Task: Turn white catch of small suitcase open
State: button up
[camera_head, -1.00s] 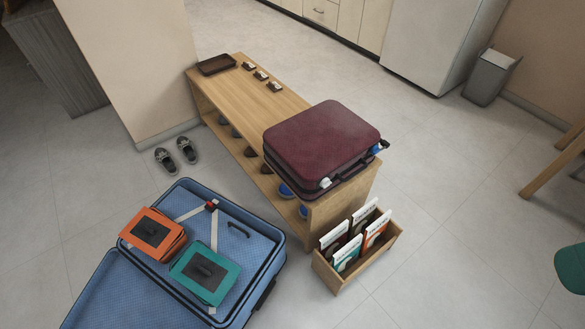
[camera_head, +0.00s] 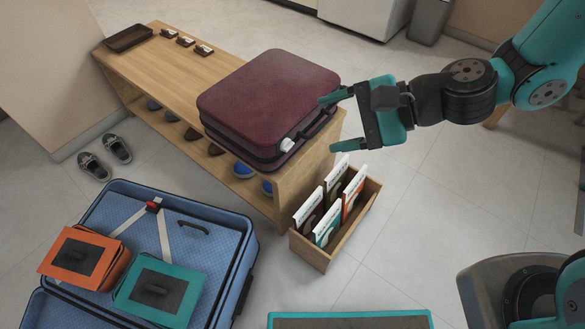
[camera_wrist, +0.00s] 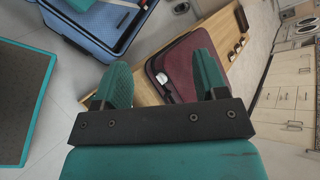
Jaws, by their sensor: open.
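The small maroon suitcase (camera_head: 265,100) lies flat on the end of the wooden bench. Its white catch (camera_head: 287,145) is on the front side, near the lower corner in the head view. In the wrist view, the suitcase (camera_wrist: 181,58) and white catch (camera_wrist: 162,78) appear between the fingers. My gripper (camera_head: 341,121) is open and empty, with its fingers spread at the right end of the suitcase; the wrist view shows both fingers (camera_wrist: 162,76). The catch is apart from the fingers in the head view. The upper finger overlaps the suitcase's right corner and may hide the second, bluish catch.
A wooden crate of books (camera_head: 322,250) stands on the floor below my gripper. An open blue suitcase (camera_head: 217,228) lies front left, holding an orange and a teal case. The bench (camera_head: 165,62) bears a dark tray and small items. Floor to the right is mostly clear.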

jog(key=w+d+f+m+t+b, duration=0.1)
jog(key=w+f+m+t+b, duration=0.1)
jog(key=f+m, duration=0.3)
jog(key=w+d+f+m+t+b, duration=0.1)
jog(key=w+f+m+t+b, duration=0.2)
jog(key=f, duration=0.5)
jog(key=m+t+h+b, duration=0.1)
jog(key=m+h+b, duration=0.15)
jog(key=m, duration=0.55)
send_near(287, 146)
jog(key=f+x, duration=0.1)
jog(key=x, duration=0.7)
jog(key=shift+w+f+t+y+b, duration=0.2)
jog(key=shift+t+y+b, duration=0.1)
jog(key=shift+y+b, duration=0.15)
jog(key=c, duration=0.9)
